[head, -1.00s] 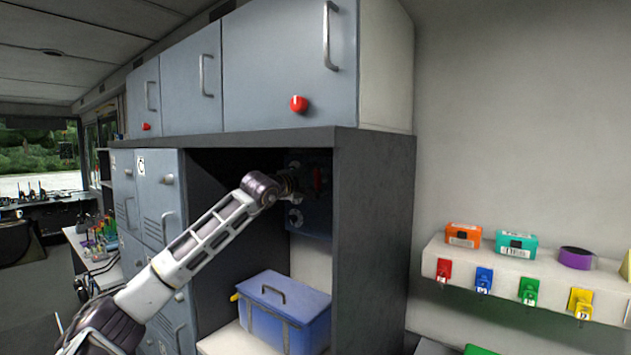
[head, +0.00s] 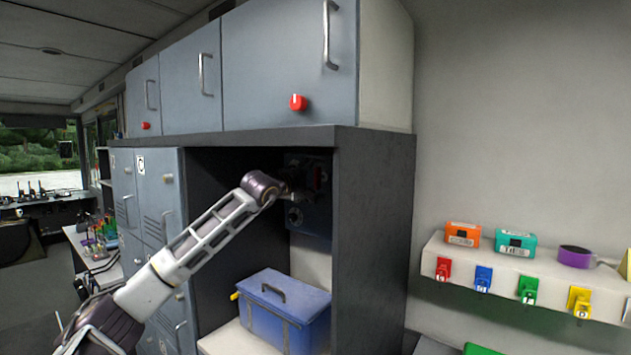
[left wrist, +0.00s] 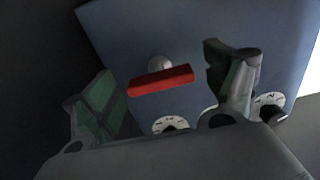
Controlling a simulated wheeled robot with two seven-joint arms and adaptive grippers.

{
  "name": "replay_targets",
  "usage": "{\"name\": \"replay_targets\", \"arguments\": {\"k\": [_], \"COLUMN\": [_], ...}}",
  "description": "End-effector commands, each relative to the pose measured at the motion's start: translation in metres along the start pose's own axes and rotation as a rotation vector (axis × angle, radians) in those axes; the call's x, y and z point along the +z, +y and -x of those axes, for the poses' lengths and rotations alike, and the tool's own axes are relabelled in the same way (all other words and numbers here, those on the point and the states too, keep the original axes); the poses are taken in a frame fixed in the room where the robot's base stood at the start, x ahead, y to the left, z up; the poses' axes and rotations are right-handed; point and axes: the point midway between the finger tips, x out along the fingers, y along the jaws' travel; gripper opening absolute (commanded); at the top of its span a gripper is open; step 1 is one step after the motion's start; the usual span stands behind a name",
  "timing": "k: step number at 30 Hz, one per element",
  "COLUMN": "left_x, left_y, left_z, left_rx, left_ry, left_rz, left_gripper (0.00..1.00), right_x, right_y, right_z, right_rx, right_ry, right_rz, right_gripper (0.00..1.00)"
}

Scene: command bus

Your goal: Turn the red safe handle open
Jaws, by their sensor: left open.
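The safe (head: 311,220) is a dark blue-grey box at the back of the open compartment; its face also shows in the left wrist view (left wrist: 120,40). The red safe handle (left wrist: 161,80) is a bar on a pale round hub, slightly tilted, its right end higher. My left gripper (left wrist: 165,88) is open, with one finger on each side of the handle and a visible gap to both. In the head view the gripper (head: 300,185) is small and dark in front of the safe. Two white dials (left wrist: 172,124) show below the handle. My right gripper is not in view.
A blue toolbox (head: 284,310) stands below the safe. Dark compartment walls (head: 375,240) flank the arm, with grey cabinets (head: 285,65) above. Lockers (head: 150,200) stand left. A white shelf (head: 540,268) with coloured items is at right.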

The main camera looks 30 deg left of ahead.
Motion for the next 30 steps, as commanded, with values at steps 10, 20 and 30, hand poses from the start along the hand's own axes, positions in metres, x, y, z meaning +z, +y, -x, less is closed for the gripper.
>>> {"name": "replay_targets", "arguments": {"k": [10, 20, 30], "left_x": [-0.001, -0.002, -0.002], "left_y": [0.001, 0.0, 0.0], "left_z": [0.002, 0.019, 0.044], "left_rx": [0.001, 0.001, 0.0], "left_ry": [0.001, 0.002, 0.003], "left_rz": [0.0, -0.001, 0.0], "left_gripper": [0.86, 0.86, 0.86], "right_x": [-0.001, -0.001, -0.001], "right_y": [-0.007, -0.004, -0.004], "right_z": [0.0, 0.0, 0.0], "right_rx": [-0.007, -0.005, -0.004], "right_ry": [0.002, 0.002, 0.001], "right_rz": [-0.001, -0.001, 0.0], "right_gripper": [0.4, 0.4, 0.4]}}
